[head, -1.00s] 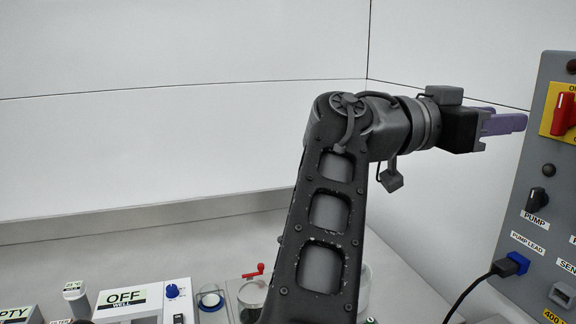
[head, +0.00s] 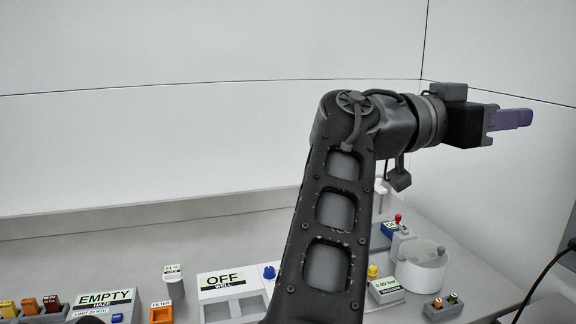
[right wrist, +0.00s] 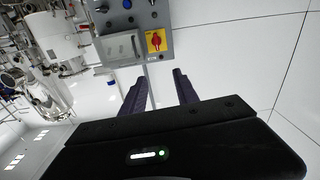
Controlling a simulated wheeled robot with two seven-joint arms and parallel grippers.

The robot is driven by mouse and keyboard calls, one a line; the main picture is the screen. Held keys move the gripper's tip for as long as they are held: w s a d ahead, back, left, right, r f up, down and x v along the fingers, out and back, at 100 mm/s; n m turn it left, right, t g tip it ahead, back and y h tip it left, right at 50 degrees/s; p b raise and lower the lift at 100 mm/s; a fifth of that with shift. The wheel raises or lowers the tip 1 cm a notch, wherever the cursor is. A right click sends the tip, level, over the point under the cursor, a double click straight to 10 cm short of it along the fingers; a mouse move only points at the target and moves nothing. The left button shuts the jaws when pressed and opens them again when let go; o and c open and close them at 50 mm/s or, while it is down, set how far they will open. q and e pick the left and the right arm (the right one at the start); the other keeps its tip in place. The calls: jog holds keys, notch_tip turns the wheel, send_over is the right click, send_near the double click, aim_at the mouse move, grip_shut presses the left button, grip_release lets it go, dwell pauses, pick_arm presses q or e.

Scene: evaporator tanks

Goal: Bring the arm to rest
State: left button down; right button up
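My right arm rises from the bottom centre of the head view and bends right at its top. My right gripper (head: 512,119) is held high in front of the pale walls, its purple fingers pointing right and overlapping from this side. In the right wrist view, the two dark purple fingers of the right gripper (right wrist: 160,84) stand apart with nothing between them. They touch nothing that I can make out. My left gripper is not in view.
The bench (head: 110,258) below carries an OFF well unit (head: 225,281), an EMPTY haze unit (head: 104,299), an orange filter block (head: 161,313) and a round clear vessel (head: 421,268). A grey control panel (right wrist: 125,20) with a red switch (right wrist: 156,40) shows in the right wrist view.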

jog(key=w+d+f+n+t+y, duration=0.15)
jog(key=d+f, duration=0.25)
jog(key=d, duration=0.4)
jog(key=d+f+n+t+y, duration=0.25)
jog(key=d+f, duration=0.25)
jog(key=d, duration=0.3)
jog(key=w+d+f+n+t+y, duration=0.15)
jog(key=d+f, duration=0.25)
jog(key=d, duration=0.4)
jog(key=w+f+y, duration=0.3)
jog(key=f+y, duration=0.4)
jog(key=f, duration=2)
jog(key=s+a+f+n+g+y, duration=0.1)
jog(key=a+f+g+y, duration=0.15)
jog(key=a+f, duration=0.95)
jog(key=s+a+f+g+y, duration=0.1)
jog(key=a+f+y, duration=0.2)
jog(key=a+f, duration=0.85)
jog(key=s+a+f+n+g+y, duration=0.3)
jog(key=s+a+f+n+g, duration=0.2)
jog(key=s+a+f, duration=1.4)
jog(key=s+a+g, duration=0.2)
jog(key=s, duration=0.2)
jog(key=shift+a+f+y, duration=0.15)
jog(key=shift+f+y, duration=0.1)
jog(key=shift+y, duration=0.05)
